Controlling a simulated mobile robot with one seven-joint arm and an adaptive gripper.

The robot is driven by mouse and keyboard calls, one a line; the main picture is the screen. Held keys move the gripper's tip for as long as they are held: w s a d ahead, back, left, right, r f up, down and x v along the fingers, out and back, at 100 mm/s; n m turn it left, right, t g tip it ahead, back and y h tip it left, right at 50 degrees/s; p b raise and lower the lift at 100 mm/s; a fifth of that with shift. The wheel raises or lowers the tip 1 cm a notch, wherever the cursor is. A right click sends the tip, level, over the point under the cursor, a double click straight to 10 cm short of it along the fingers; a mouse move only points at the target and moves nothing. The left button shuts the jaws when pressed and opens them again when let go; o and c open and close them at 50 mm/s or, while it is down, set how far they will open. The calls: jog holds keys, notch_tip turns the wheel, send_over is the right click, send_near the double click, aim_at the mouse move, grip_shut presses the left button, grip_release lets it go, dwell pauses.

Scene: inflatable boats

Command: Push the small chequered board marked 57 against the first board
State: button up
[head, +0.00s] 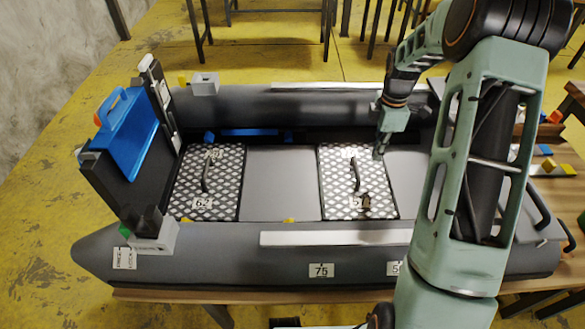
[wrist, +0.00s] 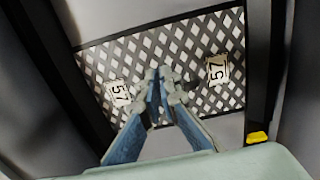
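The small chequered board marked 57 (head: 340,190) lies flat in the boat, black and white with a dark handle on top. Its 57 labels show in the wrist view, where the board (wrist: 205,38) fills the middle. The first board (head: 182,183), chequered and marked 62, lies to its left in the head view, with a bare grey strip between them. My gripper (head: 379,154) points down at the upper right edge of the 57 board. In the wrist view its fingertips (wrist: 159,76) are together, with nothing seen between them. I cannot tell whether they touch the board.
The grey inflatable boat (head: 225,238) has side tubes along both boards. A grey floor panel (head: 280,180) lies bare between the boards. A yellow piece (wrist: 257,137) is near the wrist view's lower right.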

aim_at(370, 176)
notch_tip(370, 176, down, 8)
jog(key=b, duration=0.5)
jog(key=shift+b, duration=0.3)
jog(key=shift+w+a+p, duration=0.1)
jog(key=shift+a+p, duration=0.35)
jog(key=shift+a, duration=12.45)
jog(key=shift+d, duration=1.05)
notch_tip(370, 176, up, 9)
jog(key=p, duration=0.7)
